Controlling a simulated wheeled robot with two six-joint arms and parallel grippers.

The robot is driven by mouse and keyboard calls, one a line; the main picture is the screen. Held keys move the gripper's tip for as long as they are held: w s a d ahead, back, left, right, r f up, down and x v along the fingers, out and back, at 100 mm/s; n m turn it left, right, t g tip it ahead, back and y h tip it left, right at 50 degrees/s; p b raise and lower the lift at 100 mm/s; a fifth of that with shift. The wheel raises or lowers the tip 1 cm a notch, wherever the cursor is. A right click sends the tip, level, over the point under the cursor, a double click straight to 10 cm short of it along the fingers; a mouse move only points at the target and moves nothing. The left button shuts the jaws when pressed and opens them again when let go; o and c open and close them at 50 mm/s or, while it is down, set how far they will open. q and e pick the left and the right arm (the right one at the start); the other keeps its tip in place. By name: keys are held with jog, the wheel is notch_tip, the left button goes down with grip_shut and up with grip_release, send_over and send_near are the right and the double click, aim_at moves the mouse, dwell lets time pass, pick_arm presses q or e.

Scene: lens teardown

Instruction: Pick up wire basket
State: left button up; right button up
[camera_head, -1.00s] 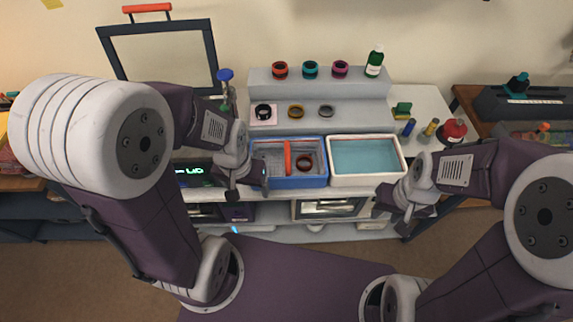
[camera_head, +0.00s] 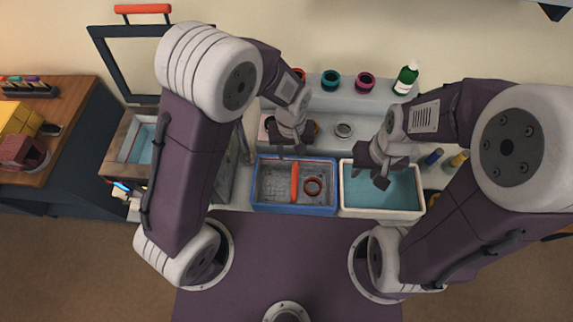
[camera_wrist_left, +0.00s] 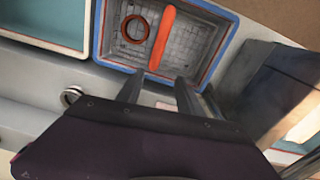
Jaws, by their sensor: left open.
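The wire basket (camera_head: 275,184) is a grey mesh basket with a red-orange handle bar (camera_head: 294,180) across its middle. It sits inside a blue-rimmed tub (camera_head: 290,209). A dark red ring (camera_head: 313,187) lies in its right part. In the left wrist view the basket (camera_wrist_left: 193,45) shows at the top, with the handle crossing it. My left gripper (camera_head: 287,150) is open and empty, just beyond the tub's back edge. Its two fingers (camera_wrist_left: 159,90) point towards the basket and are apart from the handle. My right gripper (camera_head: 372,172) is over the white tub; its jaw gap is unclear.
The white tub (camera_head: 344,190) of teal liquid stands right of the blue tub. Behind are stepped shelves with coloured rings (camera_head: 365,82) and a green bottle (camera_head: 406,78). A pale ring (camera_head: 343,130) lies on the lower step. A wooden side table (camera_head: 62,125) is at left.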

aim_at(295, 178)
pick_arm(q)
jog(key=s, duration=0.1)
jog(key=s+d, duration=0.1)
jog(key=s+d+m, duration=0.1)
jog(key=shift+s+f, duration=0.2)
jog(key=shift+f, duration=0.1)
jog(key=shift+s+f, duration=0.2)
jog(key=shift+f, duration=0.1)
jog(key=f, duration=0.1)
jog(key=w+f, duration=0.1)
jog(key=f, duration=0.1)
jog(key=shift+f+p, duration=0.3)
jog(key=shift+p, duration=0.05)
jog(key=f, duration=0.1)
jog(key=s+f, duration=0.1)
jog(key=f, duration=0.1)
jog(key=f+p, duration=0.1)
jog(key=shift+s+a+f, duration=0.25)
jog(key=shift+a+f, duration=0.05)
jog(key=shift+a, duration=0.05)
jog(key=shift+w+f, duration=0.2)
jog(key=shift+f, duration=0.05)
jog(key=shift+s+r, duration=0.1)
grip_shut()
pick_arm(e)
jog(key=shift+s+r, duration=0.25)
jog(key=shift+r, duration=0.35)
jog(key=shift+s+r, duration=0.25)
jog(key=shift+r, duration=0.3)
